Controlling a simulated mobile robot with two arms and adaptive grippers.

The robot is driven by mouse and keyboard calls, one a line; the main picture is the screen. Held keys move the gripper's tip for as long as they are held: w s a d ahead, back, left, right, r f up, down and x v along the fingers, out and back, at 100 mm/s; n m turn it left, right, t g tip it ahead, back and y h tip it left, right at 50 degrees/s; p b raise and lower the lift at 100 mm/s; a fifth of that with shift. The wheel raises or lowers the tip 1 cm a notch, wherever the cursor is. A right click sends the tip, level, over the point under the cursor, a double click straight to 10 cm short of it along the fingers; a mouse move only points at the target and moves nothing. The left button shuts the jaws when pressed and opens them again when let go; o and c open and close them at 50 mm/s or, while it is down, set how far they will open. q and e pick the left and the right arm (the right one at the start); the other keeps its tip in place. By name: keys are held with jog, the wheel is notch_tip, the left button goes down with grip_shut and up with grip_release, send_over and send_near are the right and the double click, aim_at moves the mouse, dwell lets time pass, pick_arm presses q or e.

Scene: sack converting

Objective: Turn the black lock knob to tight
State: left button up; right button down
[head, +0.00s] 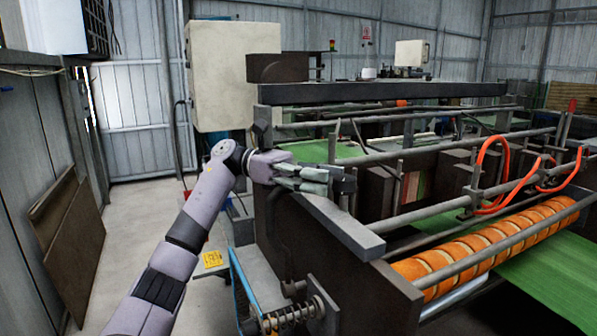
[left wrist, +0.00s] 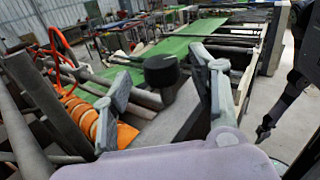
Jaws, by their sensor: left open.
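The black lock knob (left wrist: 161,70) shows in the left wrist view as a short, round black cap above the grey frame of the machine. My left gripper (left wrist: 160,76) is open, with one grey finger on each side of the knob. A gap shows between the knob and each finger in this view; whether either finger touches it is hard to tell. In the head view my left gripper (head: 328,181) reaches from the left over the near end of the machine. A dark shape at its fingertips may be the knob, partly hidden by the fingers.
A grey beam (head: 345,228) runs beside the gripper on the machine's side plate. Orange rollers (head: 480,245), bars and an orange hose (head: 487,150) lie to the right. A pale cabinet (head: 235,75) stands behind. Open floor (head: 140,230) lies to the left.

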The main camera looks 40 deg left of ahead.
pick_arm(q)
jog(key=v, duration=0.7)
jog(key=shift+a, duration=0.25)
jog(key=shift+s, duration=0.1)
